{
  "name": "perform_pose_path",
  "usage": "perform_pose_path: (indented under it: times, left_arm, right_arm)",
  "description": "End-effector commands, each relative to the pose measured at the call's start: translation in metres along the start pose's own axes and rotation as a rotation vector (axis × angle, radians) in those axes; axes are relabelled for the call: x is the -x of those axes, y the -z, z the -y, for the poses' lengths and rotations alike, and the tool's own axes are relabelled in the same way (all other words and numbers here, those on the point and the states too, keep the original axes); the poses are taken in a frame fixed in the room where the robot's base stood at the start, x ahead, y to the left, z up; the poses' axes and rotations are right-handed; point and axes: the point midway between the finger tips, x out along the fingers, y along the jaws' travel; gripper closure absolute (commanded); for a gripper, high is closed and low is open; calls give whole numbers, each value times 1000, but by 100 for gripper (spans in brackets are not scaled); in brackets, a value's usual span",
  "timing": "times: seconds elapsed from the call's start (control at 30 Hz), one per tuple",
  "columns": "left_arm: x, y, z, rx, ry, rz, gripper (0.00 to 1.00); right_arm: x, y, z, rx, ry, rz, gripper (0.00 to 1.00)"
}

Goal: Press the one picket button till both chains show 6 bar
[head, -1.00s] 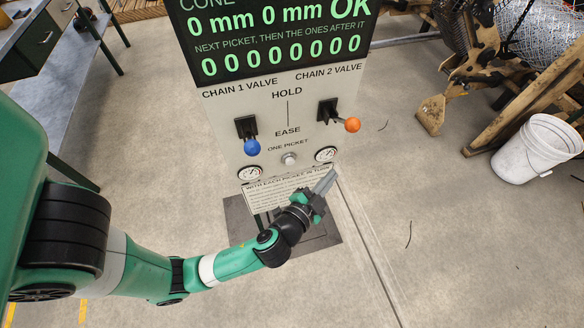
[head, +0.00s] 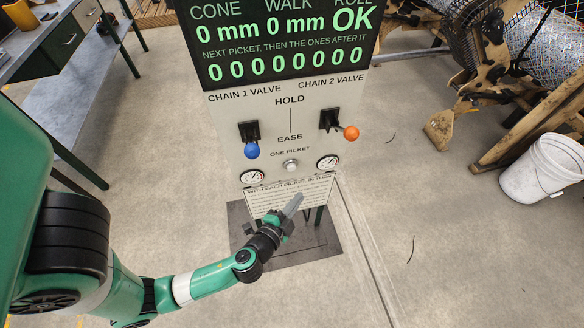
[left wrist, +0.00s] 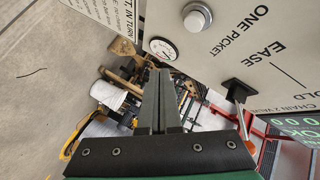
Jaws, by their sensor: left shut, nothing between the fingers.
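The one picket button (head: 291,165) is a round silver button low on the pale control panel (head: 230,115). It also shows in the left wrist view (left wrist: 197,17). Two gauges flank it, the left one (head: 252,177) and the right one (head: 328,162); their readings are too small to tell. The blue chain 1 lever (head: 251,150) and orange chain 2 lever (head: 351,132) stand above. My left gripper (head: 295,203) is shut and empty, below the button in the head view and apart from it. It also shows in the left wrist view (left wrist: 158,85). My right gripper is out of view.
The display (head: 285,60) reads 0 mm, 0 mm, OK and a row of zeros. A printed instruction plate (head: 275,192) sits under the gauges. A white bucket (head: 540,168) and wooden machine frame stand right. A workbench (head: 75,95) stands left.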

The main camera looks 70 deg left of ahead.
Motion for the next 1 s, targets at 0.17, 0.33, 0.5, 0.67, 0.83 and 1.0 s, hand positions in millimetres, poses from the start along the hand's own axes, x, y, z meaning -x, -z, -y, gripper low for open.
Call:
perform_pose_path:
  times: [0.17, 0.33, 0.5, 0.67, 0.83, 1.0]
  left_arm:
    - [-18, -13, 19, 3, 4, 8, 100]
    - [-34, -25, 29, 4, 2, 5, 100]
    - [-45, -33, 35, 3, 2, 2, 100]
    - [-48, -35, 36, 3, 1, 0, 100]
    - [-48, -35, 36, 3, 1, -1, 100]
    - [-48, -35, 36, 3, 1, -1, 100]
  right_arm:
    - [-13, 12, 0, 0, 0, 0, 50]
    - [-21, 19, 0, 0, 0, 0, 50]
    - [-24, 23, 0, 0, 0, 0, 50]
    - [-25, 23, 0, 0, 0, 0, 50]
    - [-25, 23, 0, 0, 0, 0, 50]
    - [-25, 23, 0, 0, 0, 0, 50]
